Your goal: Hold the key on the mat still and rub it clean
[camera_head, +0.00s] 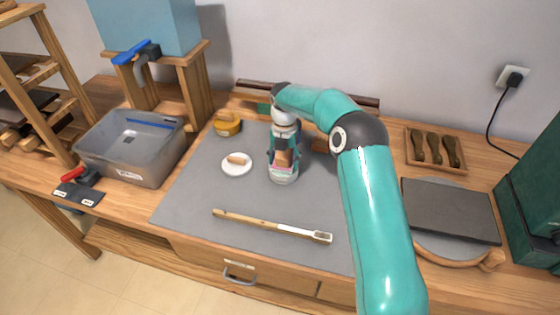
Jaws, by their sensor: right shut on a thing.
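The piano key (270,225), bare wood with a white front end, lies on the grey mat (200,200) near its front edge. My right gripper (284,158) points down behind the key, apart from it, at a clear jar (284,178) with pinkish and pale contents. It is shut on a small brown thing (283,157) at the jar's mouth; the fingers partly hide it, and I cannot tell what it is. A white dish (237,169) with a small tan block (238,160) on it stands left of the jar. My left gripper is not in view.
A grey plastic tub (136,150) stands at the left, with a wooden stand (180,90) behind it. A yellow-brown object (227,125) sits near the mat's back. A tray of brown-handled tools (435,148) and a dark slab (450,208) are at the right. The mat around the key is clear.

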